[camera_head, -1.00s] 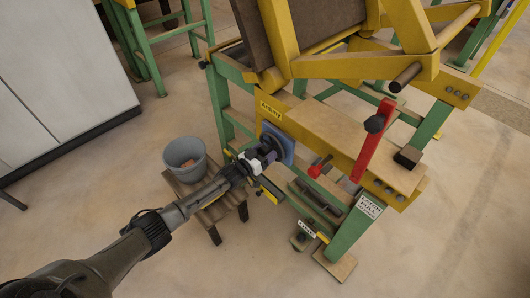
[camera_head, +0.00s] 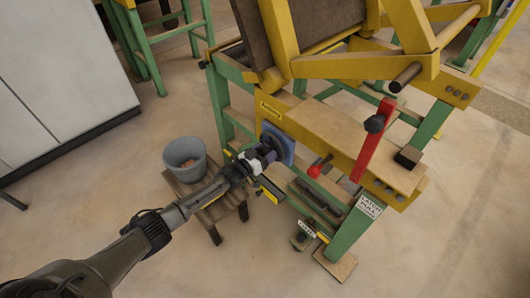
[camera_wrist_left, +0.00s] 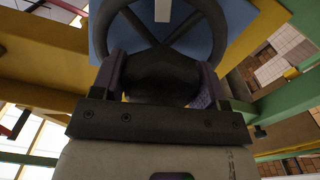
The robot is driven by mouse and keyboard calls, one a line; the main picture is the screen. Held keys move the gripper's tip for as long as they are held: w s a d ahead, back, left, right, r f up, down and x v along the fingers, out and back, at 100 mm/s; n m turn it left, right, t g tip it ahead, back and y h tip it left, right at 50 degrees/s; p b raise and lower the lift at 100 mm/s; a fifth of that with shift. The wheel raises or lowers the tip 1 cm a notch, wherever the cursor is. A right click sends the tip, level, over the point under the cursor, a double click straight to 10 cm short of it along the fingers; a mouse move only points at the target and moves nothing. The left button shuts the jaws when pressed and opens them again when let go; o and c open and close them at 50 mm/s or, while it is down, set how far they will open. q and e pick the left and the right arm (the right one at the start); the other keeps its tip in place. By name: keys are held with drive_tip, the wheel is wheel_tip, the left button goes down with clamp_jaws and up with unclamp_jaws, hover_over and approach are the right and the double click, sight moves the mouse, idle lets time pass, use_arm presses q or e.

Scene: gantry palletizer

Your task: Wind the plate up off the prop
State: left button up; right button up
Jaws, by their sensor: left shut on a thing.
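A dark handwheel (camera_head: 271,143) stands in front of a blue square backing (camera_head: 287,150) on the yellow and green machine. My left gripper (camera_head: 268,156) is shut on the handwheel. In the left wrist view its rim and spokes (camera_wrist_left: 218,32) show, with a finger on either side of the dark middle part. The large brown plate (camera_head: 325,22) is tilted in the yellow frame at the top and cut by the picture's edge. I cannot make out the prop or whether the plate touches it. My right gripper is out of view.
A red lever (camera_head: 370,150) with a black knob and a smaller red-knobbed handle (camera_head: 318,166) are right of the wheel. A grey bucket (camera_head: 185,158) stands on a low wooden stool (camera_head: 218,208) beside my left arm. The floor at the front is clear.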

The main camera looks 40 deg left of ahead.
use_arm(q)
drive_tip(key=o, duration=0.9)
drive_tip(key=s+a+p, duration=0.1)
drive_tip(key=s+p, duration=0.5)
drive_tip(key=s, duration=0.7)
drive_tip(key=shift+s+a, duration=0.35)
drive_tip(key=shift+s, duration=0.05)
